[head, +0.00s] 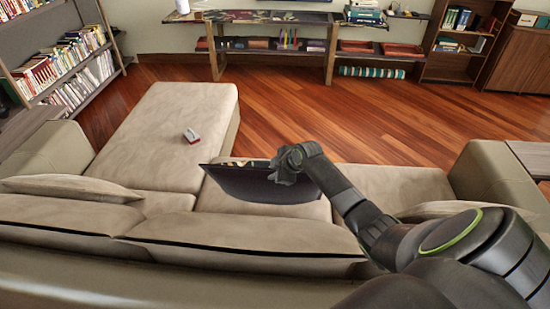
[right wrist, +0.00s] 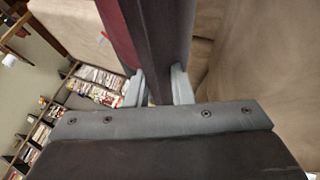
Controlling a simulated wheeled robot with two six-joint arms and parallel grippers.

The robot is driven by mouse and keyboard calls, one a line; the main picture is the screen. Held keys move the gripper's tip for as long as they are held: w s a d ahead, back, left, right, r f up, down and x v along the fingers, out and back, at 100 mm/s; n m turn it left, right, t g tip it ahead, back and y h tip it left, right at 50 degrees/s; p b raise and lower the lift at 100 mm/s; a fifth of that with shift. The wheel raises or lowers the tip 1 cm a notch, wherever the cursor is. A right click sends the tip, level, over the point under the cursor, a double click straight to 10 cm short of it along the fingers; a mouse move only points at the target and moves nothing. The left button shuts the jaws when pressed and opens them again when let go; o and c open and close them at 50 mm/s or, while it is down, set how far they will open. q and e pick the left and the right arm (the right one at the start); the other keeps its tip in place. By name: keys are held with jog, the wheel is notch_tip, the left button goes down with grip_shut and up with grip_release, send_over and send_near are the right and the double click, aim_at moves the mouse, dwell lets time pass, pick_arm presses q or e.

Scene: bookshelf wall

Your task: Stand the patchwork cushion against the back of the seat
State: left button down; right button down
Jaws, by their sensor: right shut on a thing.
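The patchwork cushion (head: 262,184) is over the sofa seat in the head view, with its dark side facing me and a thin patterned strip along its top edge. My right gripper (head: 289,162) is shut on its upper right edge. In the right wrist view the cushion (right wrist: 164,35) shows dark with a maroon side, between the two fingers of the gripper (right wrist: 158,88). The beige seat (head: 370,184) lies around it, and the seat's back (head: 215,232) is nearer to me. I cannot tell whether the cushion's lower edge touches the seat. My left gripper is not in view.
A small red and white object (head: 192,136) lies on the chaise part (head: 165,110) at left. Beige cushions (head: 70,187) lie at both ends of the sofa. Bookshelves (head: 65,60) stand at left and along the far wall. The wooden floor beyond (head: 340,115) is clear.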

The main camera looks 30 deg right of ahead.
jog(key=s+a+f, duration=0.3)
jog(key=s+f, duration=0.1)
jog(key=shift+s+a+f, duration=0.15)
jog(key=shift+f, duration=0.1)
jog(key=c, duration=1.3)
grip_release()
jog(key=shift+o, duration=0.6)
jog(key=shift+s+f, duration=0.1)
jog(key=shift+s, duration=0.05)
jog(key=b+v, duration=0.1)
jog(key=v, duration=1.6)
jog(key=shift+r, duration=0.25)
